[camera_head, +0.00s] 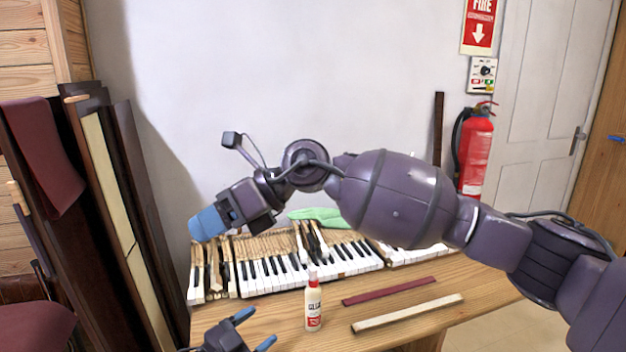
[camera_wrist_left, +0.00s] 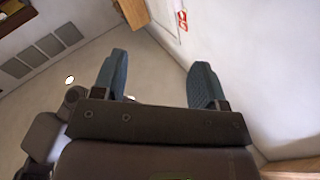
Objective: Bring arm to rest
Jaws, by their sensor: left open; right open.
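My right arm reaches in from the right across the head view, bent above the table. Its blue-tipped gripper (camera_head: 207,224) points left, just above the left end of the piano keys (camera_head: 300,265); it is seen side-on, open, and I see nothing held in it. My left gripper (camera_head: 254,329) is at the bottom of the head view, in front of the keys, with its two blue fingers apart.
On the wooden table (camera_head: 400,305) stand a glue bottle (camera_head: 313,302), a dark red strip (camera_head: 390,290) and a pale strip (camera_head: 407,313). A green cloth (camera_head: 320,216) lies behind the keys. Dark panels (camera_head: 120,210) lean at left; a fire extinguisher (camera_head: 474,150) hangs at right.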

